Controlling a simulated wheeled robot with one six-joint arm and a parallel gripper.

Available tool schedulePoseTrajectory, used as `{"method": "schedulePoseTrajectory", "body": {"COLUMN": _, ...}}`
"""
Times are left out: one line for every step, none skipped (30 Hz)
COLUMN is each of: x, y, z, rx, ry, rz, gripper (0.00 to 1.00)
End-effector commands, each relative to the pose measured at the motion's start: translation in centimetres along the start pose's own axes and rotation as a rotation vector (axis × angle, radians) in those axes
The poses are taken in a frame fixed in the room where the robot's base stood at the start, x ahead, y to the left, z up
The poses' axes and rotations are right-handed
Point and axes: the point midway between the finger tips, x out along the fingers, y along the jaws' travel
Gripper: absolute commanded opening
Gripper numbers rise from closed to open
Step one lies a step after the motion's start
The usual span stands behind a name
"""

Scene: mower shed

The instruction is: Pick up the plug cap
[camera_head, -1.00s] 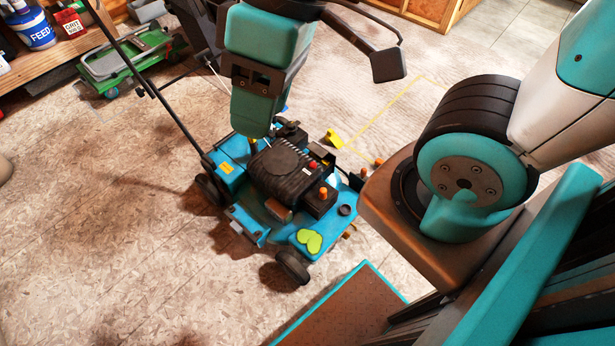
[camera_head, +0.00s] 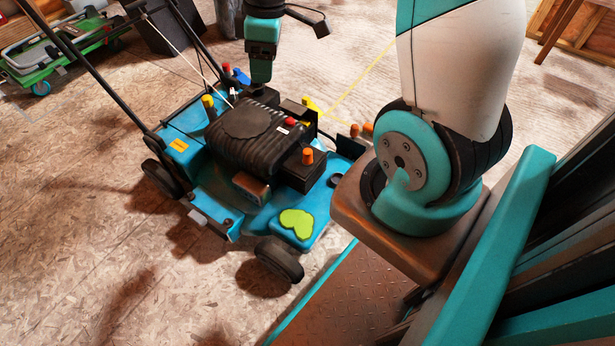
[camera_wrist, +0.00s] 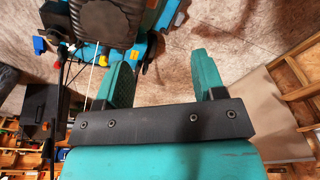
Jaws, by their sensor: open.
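A blue mower (camera_head: 200,165) with a black engine (camera_head: 247,135) stands on the floor. Small coloured pieces are on it: an orange cap (camera_head: 308,156), a red cap (camera_head: 289,122), a yellow cap (camera_head: 207,101) and a yellow piece (camera_head: 313,106). I cannot tell which piece, if any, is the plug cap. My gripper (camera_head: 261,78) points down over the engine's far side in the head view. In the wrist view its two teal fingers (camera_wrist: 160,65) are spread with nothing between them. The mower's engine (camera_wrist: 107,18) also shows there, beyond the fingers and to the left.
The mower's black handle bars (camera_head: 110,83) rise to the upper left. A green cart (camera_head: 60,50) stands at the far left. A yellow line (camera_head: 362,80) runs across the floor behind the mower. The floor (camera_head: 70,220) at left is clear.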

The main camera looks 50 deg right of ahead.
Motion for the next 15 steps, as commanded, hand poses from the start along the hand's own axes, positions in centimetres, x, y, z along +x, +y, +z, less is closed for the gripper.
{"method": "schedulePoseTrajectory", "body": {"x": 5.2, "y": 1.8, "z": 1.6, "rx": 0.001, "ry": -0.017, "rz": 0.005, "gripper": 0.63}}
{"method": "schedulePoseTrajectory", "body": {"x": 6.8, "y": 2.8, "z": 2.4, "rx": -0.005, "ry": -0.028, "rz": 0.010, "gripper": 0.63}}
{"method": "schedulePoseTrajectory", "body": {"x": 8.8, "y": 4.0, "z": 3.4, "rx": -0.013, "ry": -0.041, "rz": 0.014, "gripper": 0.63}}
{"method": "schedulePoseTrajectory", "body": {"x": 10.3, "y": 4.8, "z": 4.2, "rx": -0.019, "ry": -0.051, "rz": 0.017, "gripper": 0.63}}
{"method": "schedulePoseTrajectory", "body": {"x": 11.6, "y": 5.5, "z": 5.0, "rx": -0.025, "ry": -0.060, "rz": 0.021, "gripper": 0.63}}
{"method": "schedulePoseTrajectory", "body": {"x": 13.2, "y": 6.5, "z": 5.9, "rx": -0.032, "ry": -0.071, "rz": 0.024, "gripper": 0.63}}
{"method": "schedulePoseTrajectory", "body": {"x": 14.2, "y": 7.1, "z": 6.5, "rx": -0.038, "ry": -0.079, "rz": 0.026, "gripper": 0.63}}
{"method": "schedulePoseTrajectory", "body": {"x": 15.2, "y": 7.6, "z": 7.2, "rx": -0.042, "ry": -0.087, "rz": 0.027, "gripper": 0.63}}
{"method": "schedulePoseTrajectory", "body": {"x": 16.3, "y": 8.2, "z": 7.9, "rx": -0.049, "ry": -0.096, "rz": 0.027, "gripper": 0.63}}
{"method": "schedulePoseTrajectory", "body": {"x": 16.9, "y": 8.6, "z": 8.4, "rx": -0.054, "ry": -0.101, "rz": 0.028, "gripper": 0.63}}
{"method": "schedulePoseTrajectory", "body": {"x": 17.5, "y": 9.0, "z": 8.8, "rx": -0.056, "ry": -0.107, "rz": 0.029, "gripper": 0.63}}
{"method": "schedulePoseTrajectory", "body": {"x": 18.1, "y": 9.3, "z": 9.2, "rx": -0.061, "ry": -0.113, "rz": 0.029, "gripper": 0.63}}
{"method": "schedulePoseTrajectory", "body": {"x": 18.4, "y": 9.5, "z": 9.5, "rx": -0.064, "ry": -0.116, "rz": 0.029, "gripper": 0.63}}
{"method": "schedulePoseTrajectory", "body": {"x": 18.7, "y": 9.7, "z": 9.7, "rx": -0.066, "ry": -0.118, "rz": 0.030, "gripper": 0.63}}
{"method": "schedulePoseTrajectory", "body": {"x": 19.1, "y": 9.8, "z": 9.9, "rx": -0.069, "ry": -0.120, "rz": 0.030, "gripper": 0.63}}
